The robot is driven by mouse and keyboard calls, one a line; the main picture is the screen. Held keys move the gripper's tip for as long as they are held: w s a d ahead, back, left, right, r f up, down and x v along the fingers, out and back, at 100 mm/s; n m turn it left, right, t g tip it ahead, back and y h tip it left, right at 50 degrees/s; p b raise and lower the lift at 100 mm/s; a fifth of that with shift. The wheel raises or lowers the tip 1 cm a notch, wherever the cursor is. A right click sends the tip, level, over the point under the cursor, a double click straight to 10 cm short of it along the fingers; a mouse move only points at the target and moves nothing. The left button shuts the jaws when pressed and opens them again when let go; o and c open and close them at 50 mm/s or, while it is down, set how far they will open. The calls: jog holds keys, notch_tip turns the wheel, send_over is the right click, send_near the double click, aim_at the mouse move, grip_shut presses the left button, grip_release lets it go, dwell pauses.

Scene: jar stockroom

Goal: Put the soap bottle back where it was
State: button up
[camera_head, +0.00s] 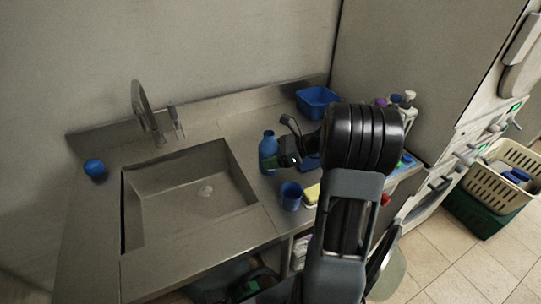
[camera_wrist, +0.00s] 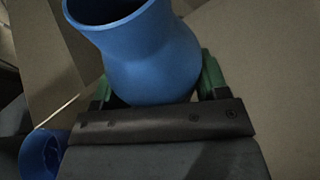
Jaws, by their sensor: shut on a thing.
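A blue bottle (camera_head: 268,152) with a wide open mouth is upright at the right edge of the sink, on or just above the counter; I cannot tell which. It is the only bottle at my gripper, and no label shows that it is the soap bottle. My gripper (camera_head: 280,158) reaches it from the right and is shut on it. In the wrist view the blue bottle (camera_wrist: 150,55) sits between the green fingers of my gripper (camera_wrist: 155,88), with its mouth toward the upper left. Its lower part is hidden there.
A blue cup (camera_head: 291,196) and a yellow sponge (camera_head: 312,194) are near the counter's front. A blue tub (camera_head: 316,102) stands behind. Several pump bottles (camera_head: 403,103) are beyond my arm. The sink (camera_head: 190,195) is empty; another blue cup (camera_head: 95,168) is at its left.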

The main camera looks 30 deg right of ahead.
jog(key=shift+f, duration=0.15)
jog(key=o, duration=1)
jog(key=shift+d+r, duration=0.15)
jog(key=shift+r, duration=0.1)
jog(key=v, duration=1.1)
jog(key=shift+s+d+r, duration=0.1)
jog(key=shift+s+d, duration=0.15)
jog(key=shift+a, duration=0.1)
